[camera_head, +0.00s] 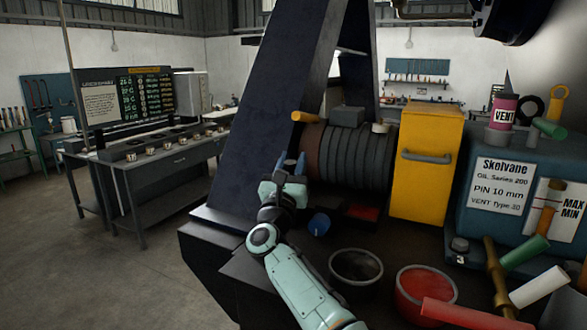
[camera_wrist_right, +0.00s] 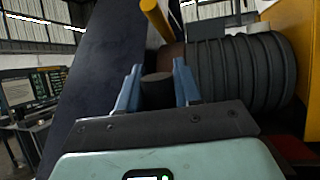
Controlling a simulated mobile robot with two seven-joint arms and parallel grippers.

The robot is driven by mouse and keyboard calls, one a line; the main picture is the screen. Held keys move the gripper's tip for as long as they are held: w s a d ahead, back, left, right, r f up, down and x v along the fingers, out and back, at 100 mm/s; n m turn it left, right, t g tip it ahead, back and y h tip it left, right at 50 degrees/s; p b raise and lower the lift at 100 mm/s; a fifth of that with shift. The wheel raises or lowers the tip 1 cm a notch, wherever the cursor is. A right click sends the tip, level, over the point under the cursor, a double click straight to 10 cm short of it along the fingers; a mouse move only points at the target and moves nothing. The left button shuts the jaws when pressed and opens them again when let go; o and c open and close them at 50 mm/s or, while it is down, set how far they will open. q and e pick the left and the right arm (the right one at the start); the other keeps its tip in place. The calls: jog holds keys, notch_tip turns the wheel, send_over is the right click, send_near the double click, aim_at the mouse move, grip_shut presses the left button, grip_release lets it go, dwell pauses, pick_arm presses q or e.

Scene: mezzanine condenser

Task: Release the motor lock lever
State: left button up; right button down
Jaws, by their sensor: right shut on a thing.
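The ribbed dark motor (camera_head: 352,158) lies on the base beside the dark blue slanted frame. A yellow rod (camera_head: 305,117) sticks out at its upper left and also shows in the right wrist view (camera_wrist_right: 158,20). My right gripper (camera_head: 290,165) is at the motor's left end, below the yellow rod. In the wrist view, its blue fingers (camera_wrist_right: 157,88) stand on both sides of a dark cylindrical knob (camera_wrist_right: 157,94) and are shut on it. I cannot tell whether this knob is the lock lever's grip; its lower part is hidden. My left gripper is not in view.
A yellow cabinet (camera_head: 427,160) with a grey handle stands right of the motor. A blue knob (camera_head: 319,224), a dark bowl (camera_head: 355,267) and a red bowl (camera_head: 426,293) are near the front. The slanted blue frame (camera_head: 275,110) rises close on the left.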

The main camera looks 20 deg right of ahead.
jog(key=c, duration=0.8)
grip_release()
jog(key=shift+c, duration=0.2)
jog(key=shift+s+a+f+b, duration=0.1)
jog(key=shift+s+f+b, duration=0.1)
jog(key=shift+b, duration=0.1)
jog(key=b+v, duration=0.2)
jog(key=shift+a+f, duration=0.15)
jog(key=shift+f, duration=0.15)
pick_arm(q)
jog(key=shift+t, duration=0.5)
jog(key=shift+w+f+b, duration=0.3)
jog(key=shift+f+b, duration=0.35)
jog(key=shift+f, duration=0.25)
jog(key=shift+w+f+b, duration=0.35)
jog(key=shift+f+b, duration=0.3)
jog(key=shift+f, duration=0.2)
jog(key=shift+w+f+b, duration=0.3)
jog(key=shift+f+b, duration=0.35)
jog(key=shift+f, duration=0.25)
pick_arm(e)
jog(key=s+a, duration=0.7)
jog(key=s, duration=0.2)
jog(key=shift+s+a+r, duration=0.15)
jog(key=shift+s+r, duration=0.1)
jog(key=shift+s, duration=0.15)
